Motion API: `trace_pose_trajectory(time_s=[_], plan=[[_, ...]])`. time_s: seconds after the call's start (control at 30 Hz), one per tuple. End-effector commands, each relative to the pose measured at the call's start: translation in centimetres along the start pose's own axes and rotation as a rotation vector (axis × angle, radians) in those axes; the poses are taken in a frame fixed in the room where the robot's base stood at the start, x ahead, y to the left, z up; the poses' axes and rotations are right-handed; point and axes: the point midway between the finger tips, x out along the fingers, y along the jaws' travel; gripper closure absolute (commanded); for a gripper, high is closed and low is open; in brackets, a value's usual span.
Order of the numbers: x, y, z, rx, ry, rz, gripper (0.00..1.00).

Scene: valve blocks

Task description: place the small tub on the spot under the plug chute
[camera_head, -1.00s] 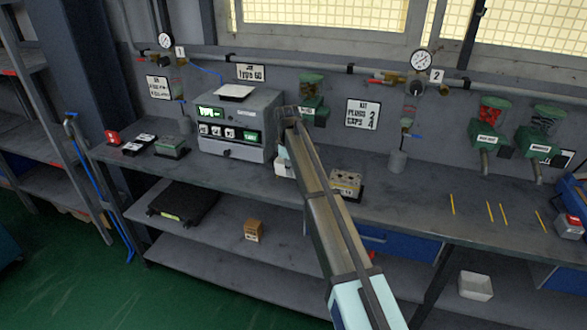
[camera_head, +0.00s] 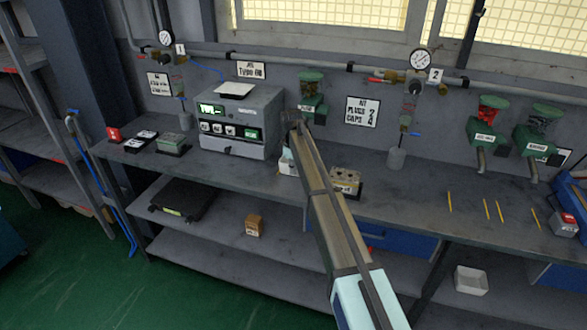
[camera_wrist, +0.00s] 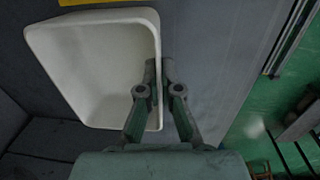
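The small tub is white and open-topped (camera_wrist: 95,65). It fills the upper left of the wrist view. My gripper (camera_wrist: 159,70) has one finger inside and one outside the tub's right wall, close together on it. In the head view, a white piece (camera_head: 287,163), probably this tub, shows beside my arm on the bench; my arm hides the fingers. Two dispensers with chutes hang at the right: one with red contents (camera_head: 488,120) and one with dark contents (camera_head: 541,128). Their labels are too small to read. Yellow marks (camera_head: 487,210) lie on the bench below them.
A grey machine (camera_head: 240,120) stands left of my arm, and a block with round fittings (camera_head: 346,182) right of it. Another white bin (camera_head: 471,280) is on the lower shelf. The bench (camera_head: 415,195) is clear towards the yellow marks.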

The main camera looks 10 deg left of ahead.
Motion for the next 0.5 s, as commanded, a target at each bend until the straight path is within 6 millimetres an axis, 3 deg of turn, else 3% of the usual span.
trace_pose_trajectory(time_s=[0.1, 0.2, 0.5], plan=[[0.35, -0.04, 0.0, 0.0, 0.0, 0.0, 1.0], [0.29, -0.03, 0.0, 0.0, 0.0, 0.0, 0.69], [0.22, -0.03, 0.0, 0.0, 0.0, 0.0, 0.69]])
